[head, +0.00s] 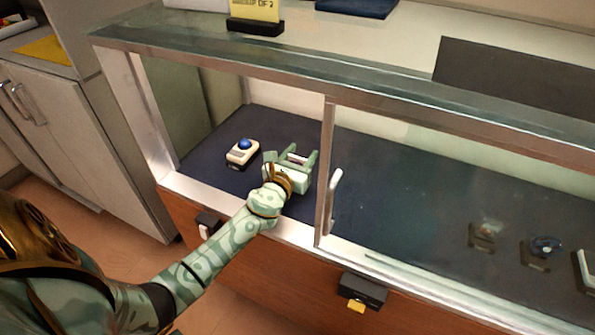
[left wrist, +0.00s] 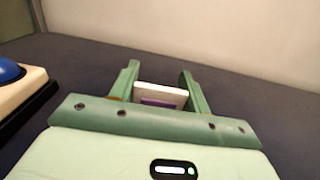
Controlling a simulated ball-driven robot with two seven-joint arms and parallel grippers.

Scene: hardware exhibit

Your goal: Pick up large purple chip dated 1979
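A small white-edged piece with a purple face (left wrist: 160,97), which looks like the purple chip, shows between my left gripper's fingers in the left wrist view. In the head view its small pale and purple part (head: 296,159) shows among the fingers. Any date on it is too small to read. My left gripper (head: 293,154) is inside the display case, low over the dark floor, with its fingers apart on either side of the piece. In the left wrist view the fingers (left wrist: 160,82) look open, and firm contact is not clear. My right gripper is out of view.
A beige trackball with a blue ball (head: 243,151) stands left of my gripper, also in the left wrist view (left wrist: 14,85). The case's upright frame (head: 325,170) and door handle (head: 334,200) are close on the right. The front sill (head: 225,212) lies under my arm.

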